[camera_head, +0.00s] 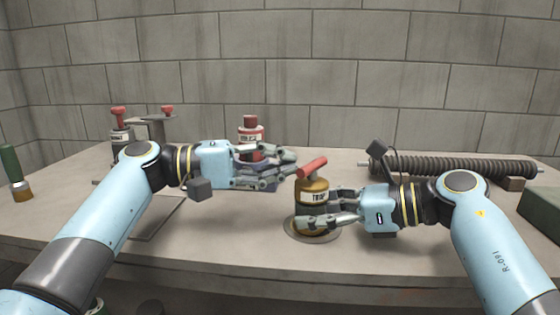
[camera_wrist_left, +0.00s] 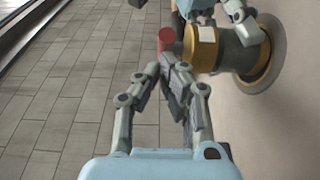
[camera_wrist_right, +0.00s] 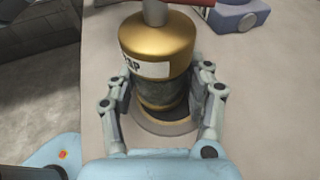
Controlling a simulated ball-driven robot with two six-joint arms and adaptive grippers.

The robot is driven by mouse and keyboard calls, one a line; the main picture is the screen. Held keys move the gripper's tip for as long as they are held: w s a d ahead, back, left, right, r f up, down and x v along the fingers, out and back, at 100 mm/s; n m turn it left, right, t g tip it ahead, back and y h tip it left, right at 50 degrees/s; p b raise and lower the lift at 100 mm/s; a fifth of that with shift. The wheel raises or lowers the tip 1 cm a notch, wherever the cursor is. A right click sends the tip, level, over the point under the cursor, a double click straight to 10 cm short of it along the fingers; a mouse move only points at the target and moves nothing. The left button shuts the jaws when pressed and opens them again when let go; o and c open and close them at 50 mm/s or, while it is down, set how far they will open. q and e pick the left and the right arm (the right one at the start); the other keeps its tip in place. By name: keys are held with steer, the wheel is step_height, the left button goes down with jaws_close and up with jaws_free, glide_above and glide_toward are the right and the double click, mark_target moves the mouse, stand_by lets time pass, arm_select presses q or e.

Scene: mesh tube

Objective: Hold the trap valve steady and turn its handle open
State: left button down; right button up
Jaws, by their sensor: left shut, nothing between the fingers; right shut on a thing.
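The trap valve (camera_head: 313,193) is a brass body with a white label, standing upright on a round base plate on the bench. Its red handle (camera_head: 311,167) sits on top, slanting up to the right in the head view. My right gripper (camera_wrist_right: 162,108) is shut around the valve body, one finger on each side. My left gripper (camera_head: 292,163) is shut and empty, its fingertips just left of the handle. In the left wrist view the closed fingertips (camera_wrist_left: 167,62) are close to the handle's red end (camera_wrist_left: 166,38); whether they touch it I cannot tell.
Another red-topped valve (camera_head: 121,130) is at the back left. A ribbed tube (camera_head: 450,168) lies at the back right, with a green box (camera_head: 545,210) at the right edge. The front of the bench is clear.

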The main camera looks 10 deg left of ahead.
mark_target(300, 170)
arm_select(q)
steer(key=shift+s+n+t+y, duration=0.25)
steer(key=shift+n+t, duration=0.25)
steer(key=shift+t, duration=0.2)
steer(key=shift+s+n+t+y, duration=0.25)
steer(key=shift+n+t, duration=0.25)
steer(key=shift+t, duration=0.2)
steer(key=shift+s+d+n+t+y, duration=0.5)
steer(key=shift+s+n+t, duration=0.1)
steer(key=shift+s+t, duration=0.25)
steer(key=shift+s+d+n+t+y, duration=0.45)
steer(key=shift+s+n+t, duration=0.25)
steer(key=shift+t, duration=0.25)
steer(key=shift+a, duration=0.1)
